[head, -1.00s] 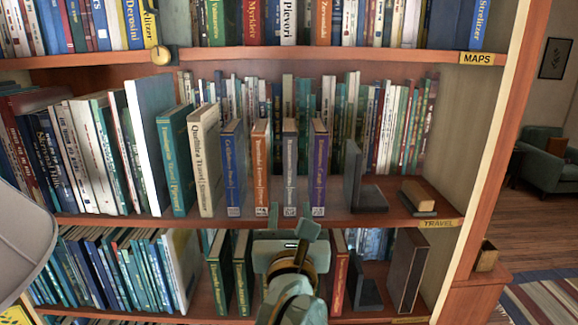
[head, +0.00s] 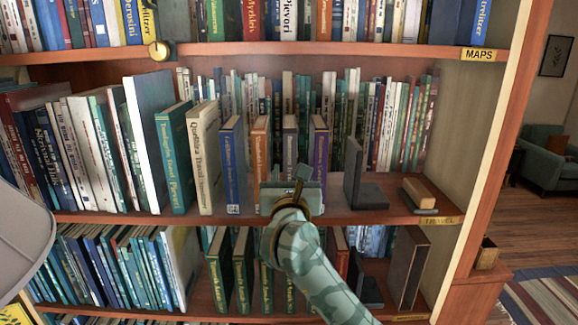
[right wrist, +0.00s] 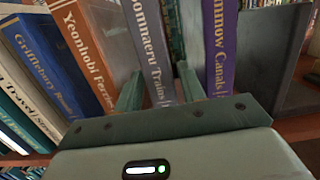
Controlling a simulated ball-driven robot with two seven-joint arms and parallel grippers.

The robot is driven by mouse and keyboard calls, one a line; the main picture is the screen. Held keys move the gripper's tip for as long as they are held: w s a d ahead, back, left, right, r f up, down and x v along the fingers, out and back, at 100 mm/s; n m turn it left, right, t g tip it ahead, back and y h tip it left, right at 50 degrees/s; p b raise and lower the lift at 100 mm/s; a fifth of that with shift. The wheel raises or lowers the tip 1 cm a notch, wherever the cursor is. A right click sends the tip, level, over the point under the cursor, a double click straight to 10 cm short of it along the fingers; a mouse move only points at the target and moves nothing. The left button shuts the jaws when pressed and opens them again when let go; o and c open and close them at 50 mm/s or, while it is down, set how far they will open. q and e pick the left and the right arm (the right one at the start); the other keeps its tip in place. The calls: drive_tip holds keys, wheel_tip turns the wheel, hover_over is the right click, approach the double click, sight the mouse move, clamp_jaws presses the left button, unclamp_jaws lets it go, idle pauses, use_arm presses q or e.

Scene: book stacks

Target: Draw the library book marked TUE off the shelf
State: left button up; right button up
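No TUE marking is readable on any spine. On the middle shelf, a grey book, Bommaeru Trains (right wrist: 153,55), stands upright between an orange book (head: 260,150) and a purple book (head: 320,152). A blue book (head: 231,165) with a small label low on its spine stands to their left. My right gripper (head: 290,178) is at the grey book's lower spine and hides the labels there. In the right wrist view its two fingers (right wrist: 160,88) are apart, one on each side of the grey book. Whether they touch it cannot be told. My left gripper is not in view.
A black bookend (head: 353,172) and a small wooden block (head: 418,194) stand right of the purple book. Cream (head: 204,155) and teal (head: 174,160) books stand at left. The shelf board (head: 130,218) runs under them, with green books (head: 217,270) below. A pale rounded shape (head: 22,240) fills the left edge.

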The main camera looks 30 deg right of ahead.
clamp_jaws()
drive_tip(key=shift+r, duration=0.1)
drive_tip(key=shift+r, duration=0.1)
drive_tip(key=shift+r+p, duration=0.45)
drive_tip(key=shift+p, duration=0.1)
drive_tip(key=r+p+v, duration=0.2)
drive_tip(key=v, duration=1.5)
drive_tip(key=shift+s+r, duration=0.15)
drive_tip(key=shift+r, duration=0.1)
drive_tip(key=shift+f, duration=0.1)
